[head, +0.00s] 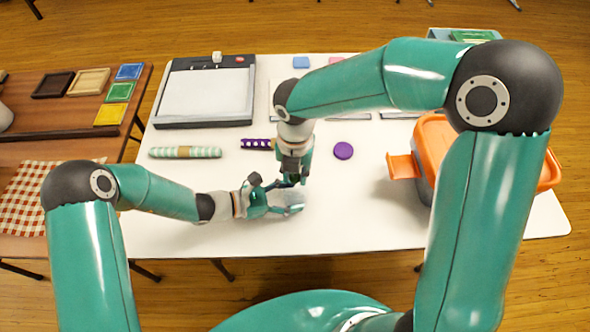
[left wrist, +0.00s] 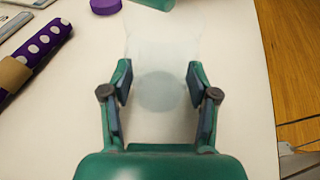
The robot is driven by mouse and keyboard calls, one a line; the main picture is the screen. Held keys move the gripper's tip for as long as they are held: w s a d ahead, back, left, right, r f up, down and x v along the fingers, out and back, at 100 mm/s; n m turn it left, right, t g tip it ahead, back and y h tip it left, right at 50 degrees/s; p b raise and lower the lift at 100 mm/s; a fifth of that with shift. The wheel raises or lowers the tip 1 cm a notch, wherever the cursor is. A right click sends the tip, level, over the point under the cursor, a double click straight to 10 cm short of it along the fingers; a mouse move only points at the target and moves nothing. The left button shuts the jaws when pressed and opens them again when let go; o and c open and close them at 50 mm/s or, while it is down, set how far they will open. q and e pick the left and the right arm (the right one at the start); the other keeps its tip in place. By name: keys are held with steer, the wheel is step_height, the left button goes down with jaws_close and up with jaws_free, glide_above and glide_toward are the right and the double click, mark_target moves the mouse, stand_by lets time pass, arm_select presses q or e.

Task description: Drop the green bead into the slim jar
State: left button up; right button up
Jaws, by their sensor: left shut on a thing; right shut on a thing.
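My left gripper (head: 270,195) is shut on a clear slim jar (head: 293,198), low over the white table. In the left wrist view the jar (left wrist: 163,70) stands out faintly between the two fingers; its exact tilt is hard to tell. My right gripper (head: 288,181) points down beside the left fingers, close to the jar. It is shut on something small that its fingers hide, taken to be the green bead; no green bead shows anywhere. A teal part of the right gripper shows at the top of the left wrist view, beyond the jar.
A purple disc (head: 343,151) lies right of my right gripper. A purple dotted roll (head: 257,144) and a green striped roll (head: 185,152) lie to the left. A paper trimmer (head: 207,95) is behind them. An orange-topped bin (head: 403,166) stands at the right. The front table edge is clear.

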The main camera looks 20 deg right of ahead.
steer(key=shift+f, duration=0.5)
stand_by(0.5)
stand_by(0.3)
steer(key=o, duration=0.8)
arm_select(q)
steer(key=o, duration=0.9)
arm_select(e)
step_height(320, 180, up, 12)
arm_select(q)
steer(key=shift+o, duration=0.2)
steer(key=shift+a, duration=0.1)
